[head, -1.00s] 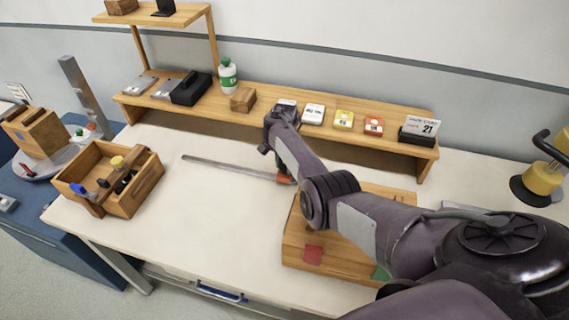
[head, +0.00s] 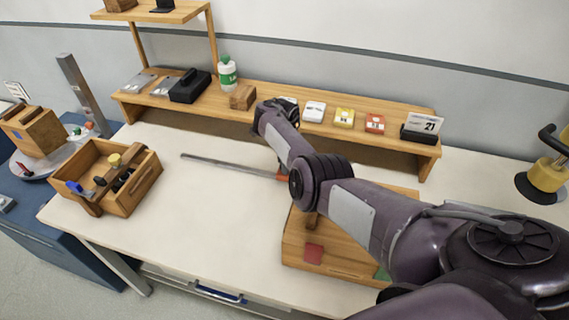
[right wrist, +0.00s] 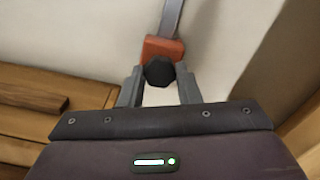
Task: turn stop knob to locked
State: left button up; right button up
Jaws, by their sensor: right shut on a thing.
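The stop knob (right wrist: 158,71) is a black, faceted knob at an orange-red stop block (right wrist: 163,48) in the right wrist view. The block sits on a long grey metal bar (right wrist: 171,17). My right gripper (right wrist: 159,88) has one finger on each side of the knob and is shut on it. In the head view, the bar (head: 225,166) lies across the white table and the orange block (head: 282,178) shows at its right end. There my right arm hides the knob and the fingertips. The knob's locked mark is not visible. My left gripper is not in view.
A wooden board (head: 300,262) with red and green patches lies under my right arm. A wooden toolbox (head: 147,185) stands at the left of the table. A wooden shelf (head: 428,150) with small boxes runs along the back.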

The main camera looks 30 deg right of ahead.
jog(key=shift+m, duration=0.6)
jog(key=o, duration=1)
jog(key=shift+r+p, duration=0.55)
jog(key=shift+r, duration=3.35)
